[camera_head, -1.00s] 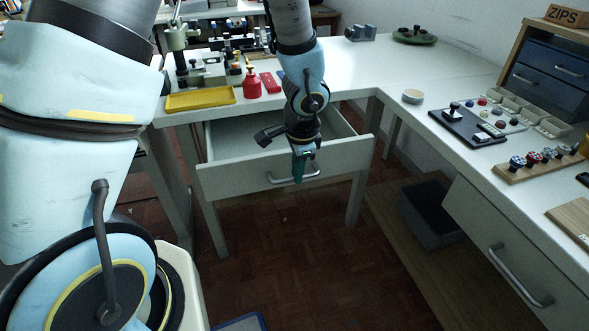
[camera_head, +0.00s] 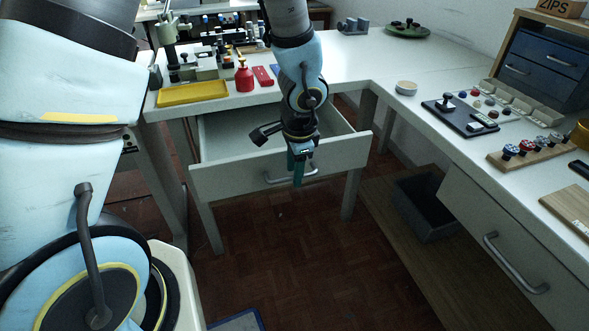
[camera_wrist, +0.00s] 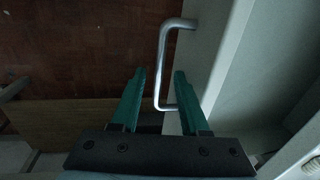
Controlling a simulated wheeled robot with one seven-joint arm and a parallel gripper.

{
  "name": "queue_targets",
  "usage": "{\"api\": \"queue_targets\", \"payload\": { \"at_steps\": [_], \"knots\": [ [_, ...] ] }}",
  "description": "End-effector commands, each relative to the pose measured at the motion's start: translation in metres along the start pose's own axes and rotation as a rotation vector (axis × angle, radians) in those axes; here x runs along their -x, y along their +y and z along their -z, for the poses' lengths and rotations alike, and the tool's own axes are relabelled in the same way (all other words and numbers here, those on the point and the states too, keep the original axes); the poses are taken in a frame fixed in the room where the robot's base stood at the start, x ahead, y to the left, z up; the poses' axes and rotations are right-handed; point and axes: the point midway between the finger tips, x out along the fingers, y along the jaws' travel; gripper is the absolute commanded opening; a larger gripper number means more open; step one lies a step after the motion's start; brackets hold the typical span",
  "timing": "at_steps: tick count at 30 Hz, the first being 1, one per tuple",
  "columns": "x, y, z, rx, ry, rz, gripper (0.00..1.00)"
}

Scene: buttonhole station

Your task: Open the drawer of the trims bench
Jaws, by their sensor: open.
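The drawer (camera_head: 285,166) under the back white bench is pulled well out, and its empty-looking inside (camera_head: 222,131) shows behind the front panel. Its silver bar handle (camera_head: 278,179) is on the front face and also shows in the wrist view (camera_wrist: 162,60). My gripper (camera_head: 297,181) hangs at the handle, fingers pointing down in the head view. In the wrist view the two green fingers (camera_wrist: 160,73) are apart, with the handle bar between them. Whether either finger touches the bar I cannot tell. My wrist hides part of the drawer front.
A yellow tray (camera_head: 193,94), red bottle (camera_head: 244,77) and several small tools stand on the bench top (camera_head: 335,72). The right bench has a shut drawer with a handle (camera_head: 515,264). A grey bin (camera_head: 425,212) sits beneath it. The floor before the open drawer is clear.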

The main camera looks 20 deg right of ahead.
Motion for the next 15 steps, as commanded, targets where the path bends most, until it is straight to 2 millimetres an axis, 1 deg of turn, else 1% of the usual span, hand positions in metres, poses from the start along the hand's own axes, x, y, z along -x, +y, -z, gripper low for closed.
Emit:
{"api": "queue_targets", "payload": {
  "at_steps": [5,8,11,15],
  "knots": [
    [0.002,0.0,0.0,0.0,0.0,0.0,0.45],
    [0.012,-0.001,0.0,0.002,0.002,0.001,0.45],
    [0.029,-0.001,0.0,0.002,0.003,0.002,0.45],
    [0.058,-0.002,0.0,0.003,0.004,0.003,0.45]
  ]
}}
